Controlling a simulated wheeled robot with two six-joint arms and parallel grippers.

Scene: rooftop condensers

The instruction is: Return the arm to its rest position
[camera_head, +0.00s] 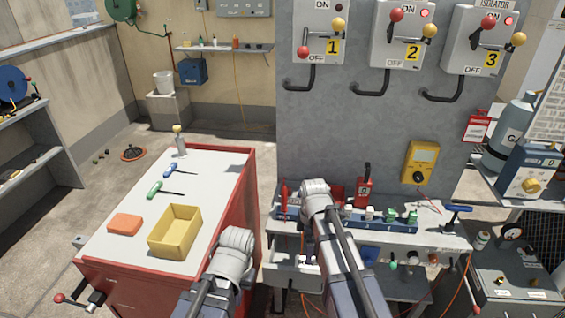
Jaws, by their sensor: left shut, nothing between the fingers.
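My left arm (212,292) comes up from the bottom, left of centre. My left gripper (236,242) is by its rounded grey end, beside the right edge of the red cabinet; it is shut and holds nothing, and its fingertips are hard to make out. No fingers of my right gripper can be made out.
The red cabinet's white top (215,172) holds a yellow bin (176,244), an orange block (124,224) and screwdrivers. The grey bench (425,241) bears a blue rack (292,213) and a blue-handled tool (458,211). Numbered isolators (404,52) hang on the grey wall.

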